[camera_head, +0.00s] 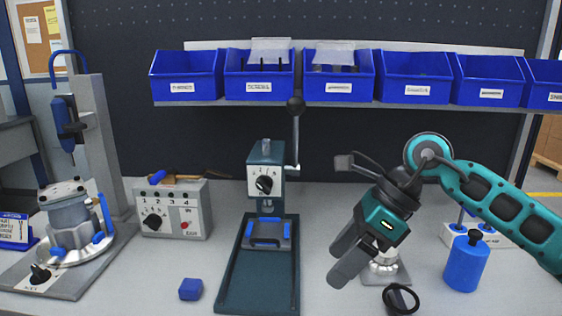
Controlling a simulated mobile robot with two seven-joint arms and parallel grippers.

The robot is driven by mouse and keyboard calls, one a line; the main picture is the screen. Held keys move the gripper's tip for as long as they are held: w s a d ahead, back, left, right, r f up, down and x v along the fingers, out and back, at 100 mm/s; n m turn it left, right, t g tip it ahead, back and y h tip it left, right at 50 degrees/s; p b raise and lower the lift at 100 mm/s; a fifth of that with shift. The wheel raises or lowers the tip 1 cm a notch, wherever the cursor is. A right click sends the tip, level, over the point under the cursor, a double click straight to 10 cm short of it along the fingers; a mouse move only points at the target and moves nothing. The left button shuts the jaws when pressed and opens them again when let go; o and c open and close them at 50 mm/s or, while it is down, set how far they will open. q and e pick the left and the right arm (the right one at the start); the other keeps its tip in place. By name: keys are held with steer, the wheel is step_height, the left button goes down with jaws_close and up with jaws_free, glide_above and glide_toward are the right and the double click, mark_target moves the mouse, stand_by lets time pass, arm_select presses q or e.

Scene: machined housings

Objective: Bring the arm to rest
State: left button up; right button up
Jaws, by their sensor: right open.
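My right arm (503,208), teal and dark grey, comes in from the right. My right gripper (338,262) hangs in the air over the bench, its grey fingers pointing down and to the left. It is open, with nothing seen between the fingers. It is to the right of the green press (264,164), apart from it. It partly hides a small silver-based piece (390,274) on the bench. My left gripper is not in view.
A machined housing (70,217) sits in a fixture at the left, near a control box (173,208). A blue block (190,289), black ring (400,299) and blue bottle (466,262) stand on the bench. Blue bins (414,77) line the shelf behind.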

steer(key=s+a+r+y, duration=0.2)
steer(key=s+a+y, duration=0.2)
steer(key=a+y, duration=0.3)
steer(key=a+r+m+t+y, duration=0.4)
steer(key=r+m+t+y, duration=0.3)
steer(key=m, duration=0.4)
steer(key=w+d+m+t+h, duration=0.4)
steer(key=d+m+t+h, duration=0.35)
steer(key=m+t, duration=0.7)
steer(key=s+d+f+m+g+h, duration=0.1)
steer(key=d+f+m+g+h, duration=0.2)
steer(key=d+f+m+h, duration=0.4)
steer(key=s+d+f+m+g+h, duration=0.15)
steer(key=d+f+m+h, duration=0.35)
steer(key=f+m, duration=0.55)
steer(key=s+d+f+m+g+h, duration=0.1)
steer(key=s+f+m+g, duration=0.2)
steer(key=s+f+g, duration=0.65)
steer(key=s+d+f+m+g, duration=0.2)
steer(key=s+f+m+g, duration=0.3)
steer(key=s, duration=0.7)
steer(key=w+a+f+n+t+y, duration=0.1)
steer(key=w+a+f+n+t, duration=0.1)
steer(key=w+f+t, duration=0.5)
steer(key=shift+w+a+f+n+t+y+p, duration=0.35)
steer(key=shift+w+a+f+t+p, duration=0.1)
steer(key=shift+a+f+t, duration=0.35)
